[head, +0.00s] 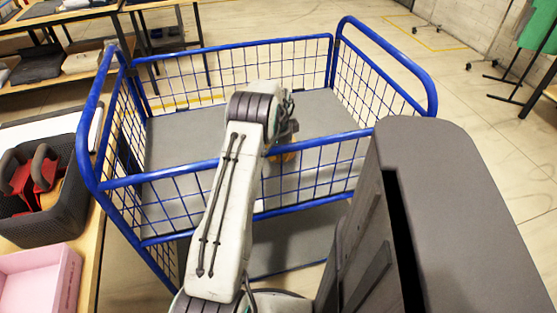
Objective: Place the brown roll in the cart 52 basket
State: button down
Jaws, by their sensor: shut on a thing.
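The blue cart basket (185,143) has blue tube rails, wire mesh sides and a bare grey floor. It stands straight ahead, and no number is readable on it. My arm reaches forward to its near rail. My gripper (286,146) is beyond the arm's bend and mostly hidden by it. A small orange-brown patch, likely the brown roll (288,156), shows just below the gripper, close to the near rail. It is held in the shut gripper; most of it is hidden. I cannot tell its exact height above the basket floor.
At the left, a wooden table (92,262) holds a dark grey basket (62,205) with red items and a pink box (40,283). Shelves with folded clothes (38,66) stand behind. A green garment (538,28) hangs at the far right. The floor right of the cart is clear.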

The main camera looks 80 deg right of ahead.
jog(key=shift+f, duration=1.2)
jog(key=shift+f, duration=0.15)
jog(key=c, duration=1.2)
grip_release()
jog(key=r, duration=0.4)
jog(key=a+r+p, duration=0.1)
jog(key=r, duration=0.7)
jog(key=shift+a+r, duration=0.1)
jog(key=shift+a, duration=0.05)
